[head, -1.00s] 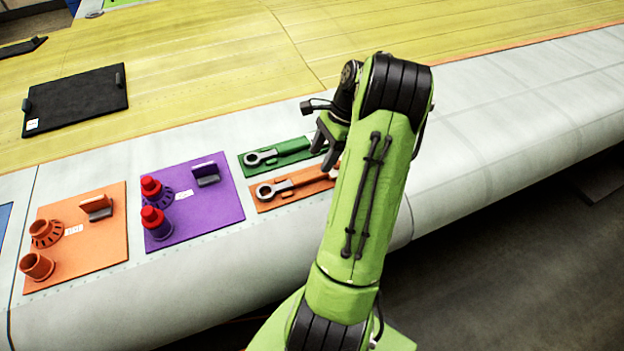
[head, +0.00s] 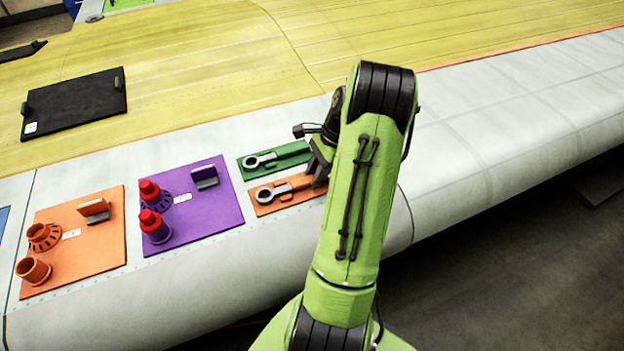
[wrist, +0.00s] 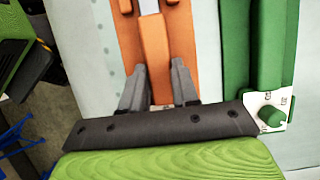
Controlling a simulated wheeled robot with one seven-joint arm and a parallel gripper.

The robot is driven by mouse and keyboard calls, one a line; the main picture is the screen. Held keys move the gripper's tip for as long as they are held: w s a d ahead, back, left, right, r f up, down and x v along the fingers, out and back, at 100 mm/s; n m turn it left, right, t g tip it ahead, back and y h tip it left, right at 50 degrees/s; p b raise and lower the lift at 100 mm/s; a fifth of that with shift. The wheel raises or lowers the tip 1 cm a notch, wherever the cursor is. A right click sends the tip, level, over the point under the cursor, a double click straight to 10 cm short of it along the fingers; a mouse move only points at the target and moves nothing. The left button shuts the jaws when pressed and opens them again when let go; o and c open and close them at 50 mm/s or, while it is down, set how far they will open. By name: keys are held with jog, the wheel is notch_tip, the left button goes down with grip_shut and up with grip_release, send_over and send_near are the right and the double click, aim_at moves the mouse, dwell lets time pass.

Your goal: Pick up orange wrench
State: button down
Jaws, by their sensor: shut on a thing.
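The wrench on the orange mat (head: 299,199) has a grey ring end and a grey shaft (head: 291,188) in the head view. In the wrist view its raised orange handle (wrist: 155,40) runs up from between my fingers, over the orange mat. My gripper (wrist: 160,66) is shut on this handle, one dark grey finger on each side. In the head view my gripper (head: 318,168) is at the right end of the wrench, and my arm hides part of that end. The wrench appears to lie on its mat; any lift cannot be told.
A green mat with another wrench (head: 270,160) lies just behind, close to my gripper. A purple mat (head: 215,220) with red-topped parts and an orange mat (head: 95,258) with cups lie left. The wing's rounded front edge is near; its surface is clear at right.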

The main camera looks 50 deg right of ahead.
notch_tip(320, 180, up, 10)
jog(key=p, duration=0.2)
dwell(0.3)
dwell(1.3)
